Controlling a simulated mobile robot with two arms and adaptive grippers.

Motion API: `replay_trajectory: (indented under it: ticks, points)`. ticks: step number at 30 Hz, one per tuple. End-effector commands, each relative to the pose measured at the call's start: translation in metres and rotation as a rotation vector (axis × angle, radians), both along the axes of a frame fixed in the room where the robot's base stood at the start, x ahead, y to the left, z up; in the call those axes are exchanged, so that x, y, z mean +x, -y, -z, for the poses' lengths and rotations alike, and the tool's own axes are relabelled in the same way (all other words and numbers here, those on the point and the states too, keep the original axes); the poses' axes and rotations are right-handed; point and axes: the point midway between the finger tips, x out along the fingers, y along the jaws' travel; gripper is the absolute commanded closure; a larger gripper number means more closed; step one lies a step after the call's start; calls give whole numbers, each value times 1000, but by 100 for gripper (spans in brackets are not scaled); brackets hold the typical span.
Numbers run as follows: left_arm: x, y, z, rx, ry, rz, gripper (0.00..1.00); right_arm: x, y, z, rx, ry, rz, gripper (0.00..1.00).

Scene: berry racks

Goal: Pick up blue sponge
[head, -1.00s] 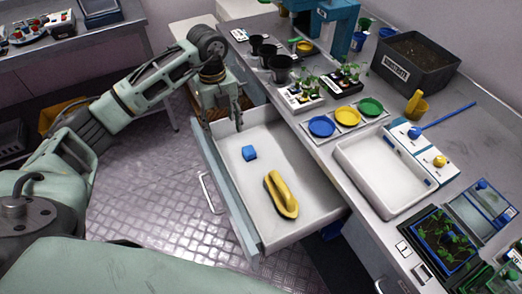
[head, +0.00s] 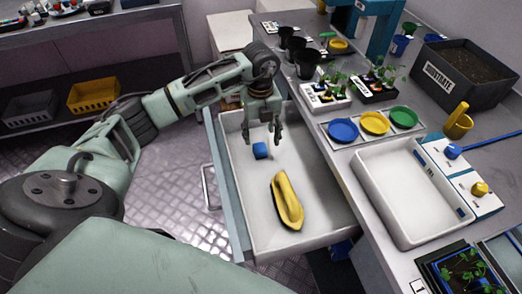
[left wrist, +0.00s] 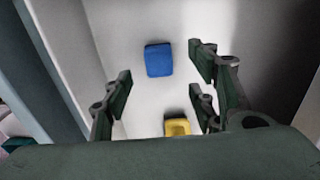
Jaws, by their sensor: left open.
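The blue sponge (head: 260,151) is a small block lying on the white floor of the open drawer (head: 318,222), near its far left part. In the left wrist view the sponge (left wrist: 158,60) lies beyond the fingertips, between the two finger sides. My left gripper (head: 262,136) points down into the drawer, above and close to the sponge. Its fingers are apart and nothing is between them. In the left wrist view the open fingers (left wrist: 158,85) show on both sides. My right gripper is not in view.
A yellow scoop-like object (head: 287,202) lies in the drawer nearer the front. The drawer's walls surround both objects. The counter at right holds a white tray (head: 366,190), coloured dishes (head: 374,122), dark pots (head: 307,64) and seedlings.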

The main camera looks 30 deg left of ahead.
Motion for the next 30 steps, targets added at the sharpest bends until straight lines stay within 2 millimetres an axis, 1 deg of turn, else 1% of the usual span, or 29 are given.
replay_trajectory:
  ticks: [6,9,12,18,27,30]
  points:
    - [-3,-1,33,-2,-4,0,47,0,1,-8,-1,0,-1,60]
    - [-3,-1,44,-1,-2,0,47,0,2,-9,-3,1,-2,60]
    - [-2,-1,48,-1,-1,0,47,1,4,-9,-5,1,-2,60]
    - [-2,-1,49,0,0,1,47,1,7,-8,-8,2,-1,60]
    - [-2,-1,48,0,0,0,73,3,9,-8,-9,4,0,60]
    - [-2,-1,48,0,0,0,80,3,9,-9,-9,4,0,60]
